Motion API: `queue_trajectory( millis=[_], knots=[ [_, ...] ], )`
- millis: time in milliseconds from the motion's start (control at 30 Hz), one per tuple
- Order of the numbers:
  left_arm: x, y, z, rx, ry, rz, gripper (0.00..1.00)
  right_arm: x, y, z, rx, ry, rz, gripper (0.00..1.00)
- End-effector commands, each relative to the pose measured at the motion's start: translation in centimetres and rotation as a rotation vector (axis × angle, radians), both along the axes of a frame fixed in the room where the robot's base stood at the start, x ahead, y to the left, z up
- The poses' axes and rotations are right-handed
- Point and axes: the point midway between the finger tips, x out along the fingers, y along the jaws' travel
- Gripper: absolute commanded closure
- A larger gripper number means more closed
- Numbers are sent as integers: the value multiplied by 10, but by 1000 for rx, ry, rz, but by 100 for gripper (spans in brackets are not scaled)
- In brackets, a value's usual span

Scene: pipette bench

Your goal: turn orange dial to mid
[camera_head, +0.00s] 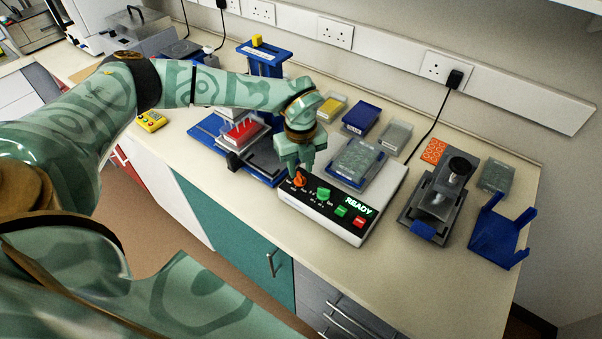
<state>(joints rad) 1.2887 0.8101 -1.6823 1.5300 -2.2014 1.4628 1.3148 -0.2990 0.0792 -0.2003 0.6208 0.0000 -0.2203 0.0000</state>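The orange dial (300,179) is on the left of the front panel of a white and black device (325,204). A green knob (323,194) is right of it, then a lit READY display, a green button (341,211) and a red button (359,223). My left gripper (300,168) points down just above and behind the orange dial. Its fingers look apart, with nothing seen between them; contact with the dial cannot be told. The dial's pointer is too small to read. My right gripper is not in view.
A clear-lidded plate (357,160) sits on top of the device. A blue stand with a red rack (243,131) is to the left. A grey press (435,200) and a blue holder (497,237) stand to the right. The bench front right of the device is clear.

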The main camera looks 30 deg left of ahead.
Motion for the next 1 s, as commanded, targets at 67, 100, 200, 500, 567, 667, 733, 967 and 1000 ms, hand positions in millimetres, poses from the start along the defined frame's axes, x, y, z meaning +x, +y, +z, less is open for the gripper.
queue_trajectory(
  millis=[67, 100, 200, 500, 567, 667, 733, 967, 1000],
  knots=[
    [0, -1, -14, 0, 1, 0, 70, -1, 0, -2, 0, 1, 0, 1],
    [0, 0, -19, 0, 1, 0, 70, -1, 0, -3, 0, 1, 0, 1],
    [0, 0, -27, 0, 0, 1, 70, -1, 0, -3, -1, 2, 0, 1],
    [0, 0, -31, -1, -1, 0, 70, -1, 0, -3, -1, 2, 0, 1],
    [0, 0, -31, -1, -1, 0, 76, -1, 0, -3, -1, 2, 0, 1],
    [0, 0, -31, -1, -1, 0, 100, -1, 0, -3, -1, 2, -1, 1],
    [0, 0, -31, -1, -1, 0, 100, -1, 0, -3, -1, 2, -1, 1],
    [0, 0, -30, -1, -1, -12, 100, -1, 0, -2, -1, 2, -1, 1],
    [0, 0, -30, -1, -1, -19, 100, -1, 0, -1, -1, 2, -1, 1]
  ],
)
